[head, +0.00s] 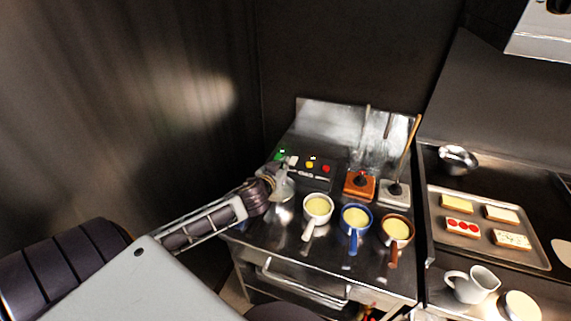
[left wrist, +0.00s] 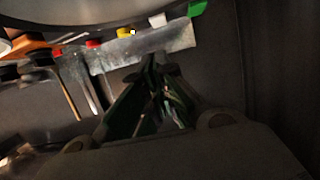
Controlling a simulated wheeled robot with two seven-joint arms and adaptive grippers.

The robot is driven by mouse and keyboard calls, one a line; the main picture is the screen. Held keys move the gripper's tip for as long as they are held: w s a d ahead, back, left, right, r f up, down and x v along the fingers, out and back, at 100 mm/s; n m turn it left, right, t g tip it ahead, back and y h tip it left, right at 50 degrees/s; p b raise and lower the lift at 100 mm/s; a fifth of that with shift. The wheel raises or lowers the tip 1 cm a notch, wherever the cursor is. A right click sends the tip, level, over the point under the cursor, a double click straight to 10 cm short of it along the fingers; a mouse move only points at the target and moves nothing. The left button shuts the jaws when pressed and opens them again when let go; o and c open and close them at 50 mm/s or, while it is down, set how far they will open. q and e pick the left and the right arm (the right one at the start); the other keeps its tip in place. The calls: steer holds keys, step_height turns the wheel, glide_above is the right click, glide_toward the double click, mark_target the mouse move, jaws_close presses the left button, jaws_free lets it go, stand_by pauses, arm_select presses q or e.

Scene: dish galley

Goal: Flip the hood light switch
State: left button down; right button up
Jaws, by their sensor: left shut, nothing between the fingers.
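A dark control panel (head: 315,181) stands at the back left of the steel counter. It carries a green part (head: 281,155), a white part, a yellow part (head: 310,164) and a red part (head: 326,169). I cannot tell which one is the hood light switch. My left gripper (head: 288,165) is shut and empty at the panel's left end, partly covering it. In the left wrist view the dark fingers (left wrist: 153,66) are together, with the white part (left wrist: 158,20) and green part (left wrist: 197,8) beyond them; contact cannot be told. My right gripper is not in view.
Several handled cups, including a blue one (head: 355,219), stand in front of the panel. Orange (head: 360,186) and grey (head: 396,193) blocks with upright sticks stand right of it. A tray (head: 478,253) of bread slices lies farther right. A dark wall rises behind.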

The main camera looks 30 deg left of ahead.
arm_select(q)
steer(key=shift+s, duration=0.35)
steer(key=shift+d+r, duration=0.1)
stand_by(0.5)
